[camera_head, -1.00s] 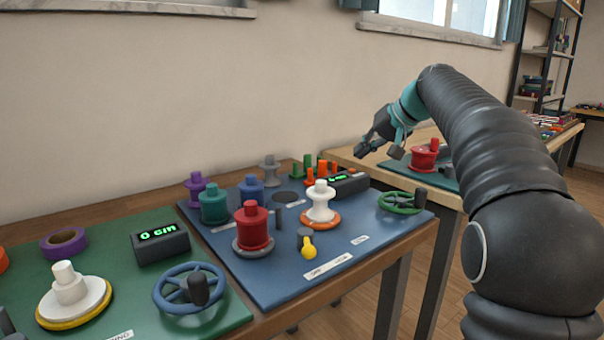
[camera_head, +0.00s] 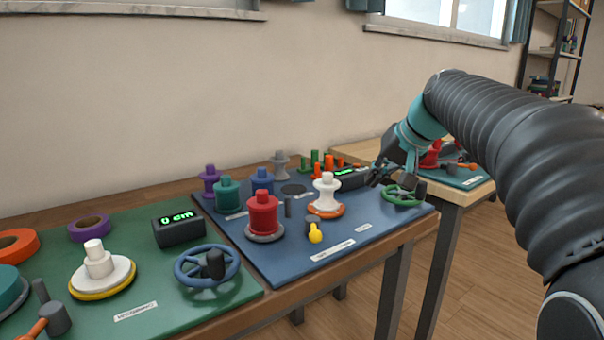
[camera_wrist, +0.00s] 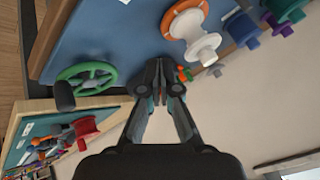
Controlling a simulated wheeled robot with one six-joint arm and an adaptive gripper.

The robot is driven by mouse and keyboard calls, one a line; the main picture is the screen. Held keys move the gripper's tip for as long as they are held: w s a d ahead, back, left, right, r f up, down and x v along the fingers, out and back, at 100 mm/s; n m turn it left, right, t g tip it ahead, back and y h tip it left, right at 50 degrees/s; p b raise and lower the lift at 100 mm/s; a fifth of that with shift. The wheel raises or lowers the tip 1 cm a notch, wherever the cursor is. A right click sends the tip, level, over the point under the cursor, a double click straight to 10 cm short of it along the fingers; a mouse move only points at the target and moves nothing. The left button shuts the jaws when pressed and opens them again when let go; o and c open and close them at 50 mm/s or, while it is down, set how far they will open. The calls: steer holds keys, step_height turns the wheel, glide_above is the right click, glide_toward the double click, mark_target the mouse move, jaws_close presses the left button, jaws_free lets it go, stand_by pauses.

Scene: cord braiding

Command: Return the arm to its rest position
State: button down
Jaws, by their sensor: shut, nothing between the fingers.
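My gripper (camera_head: 380,173) is at the right end of the blue board (camera_head: 290,262), above and behind the green handwheel (camera_head: 402,194). In the wrist view my gripper (camera_wrist: 160,68) has its fingertips together, with nothing between them. The green handwheel (camera_wrist: 86,78) shows to the left of the fingers there, and the white spool (camera_wrist: 190,28) to the right. My arm reaches in from the right side of the head view.
The blue board holds a red spool (camera_head: 262,214), a white spool (camera_head: 326,194), a yellow-knobbed lever (camera_head: 315,234) and a display (camera_head: 350,178). A green board (camera_head: 120,300) with a blue handwheel (camera_head: 206,267) lies left. A second table (camera_head: 455,195) stands right.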

steer(key=s+f+h, duration=0.1)
steer(key=s+f, duration=0.5)
steer(key=s, duration=0.4)
steer(key=s+f+h, duration=0.1)
steer(key=s+f, duration=0.6)
steer(key=s, duration=0.3)
steer(key=s+f+n+h, duration=0.1)
steer(key=s+f+h, duration=0.1)
steer(key=s+f, duration=0.5)
steer(key=s+d, duration=0.1)
steer(key=s, duration=0.2)
steer(key=shift+f+g, duration=0.15)
steer(key=shift+g, duration=0.25)
